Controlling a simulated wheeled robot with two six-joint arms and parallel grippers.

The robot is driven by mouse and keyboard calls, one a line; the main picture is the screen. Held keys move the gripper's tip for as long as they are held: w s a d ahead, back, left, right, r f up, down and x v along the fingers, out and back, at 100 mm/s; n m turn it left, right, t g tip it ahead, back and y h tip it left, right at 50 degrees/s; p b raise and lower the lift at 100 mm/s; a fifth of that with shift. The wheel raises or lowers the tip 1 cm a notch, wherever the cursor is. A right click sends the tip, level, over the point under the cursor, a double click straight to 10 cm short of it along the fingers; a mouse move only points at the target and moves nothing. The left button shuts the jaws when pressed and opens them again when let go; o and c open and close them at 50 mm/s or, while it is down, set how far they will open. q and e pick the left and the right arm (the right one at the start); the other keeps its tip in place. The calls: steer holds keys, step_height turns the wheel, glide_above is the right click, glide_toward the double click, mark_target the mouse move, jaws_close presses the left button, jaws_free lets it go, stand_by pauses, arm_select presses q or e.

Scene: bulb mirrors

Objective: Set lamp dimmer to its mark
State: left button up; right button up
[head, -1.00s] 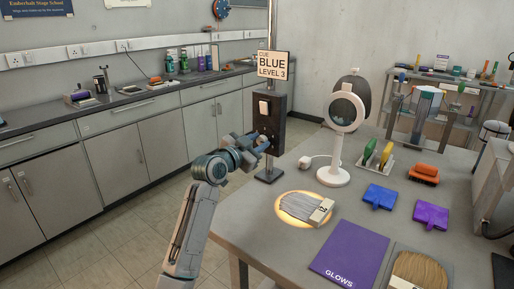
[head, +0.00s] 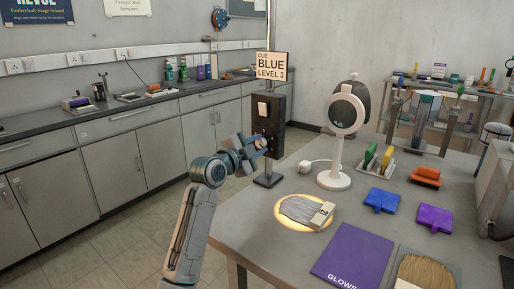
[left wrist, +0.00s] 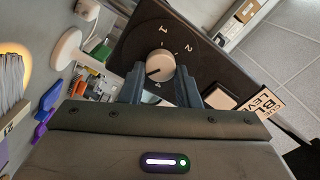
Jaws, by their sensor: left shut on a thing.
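The dimmer is a dark box (head: 268,112) on a post at the table's back left corner, with a white switch on its upper face. The sign (head: 271,66) above it reads "CUE BLUE LEVEL 3". My left gripper (head: 264,144) is at the lower part of the box. In the left wrist view, the pale round knob (left wrist: 160,66) sits between the fingers of my left gripper (left wrist: 160,80), which is shut on it. A dark line on the knob appears to point lower left. My right gripper is not in view.
A white round mirror on a stand (head: 338,180) stands right of the dimmer. A brush (head: 303,210) lies on a glowing disc near the table's left edge. A purple "GLOWS" folder (head: 352,254), blue and purple pieces, and a brush rack (head: 377,162) lie further right.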

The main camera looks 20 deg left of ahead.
arm_select(q)
steer(key=shift+f, duration=0.15)
steer(key=o, duration=1)
steer(key=v, duration=1)
steer(key=shift+s+a, duration=0.15)
steer(key=shift+s, duration=0.25)
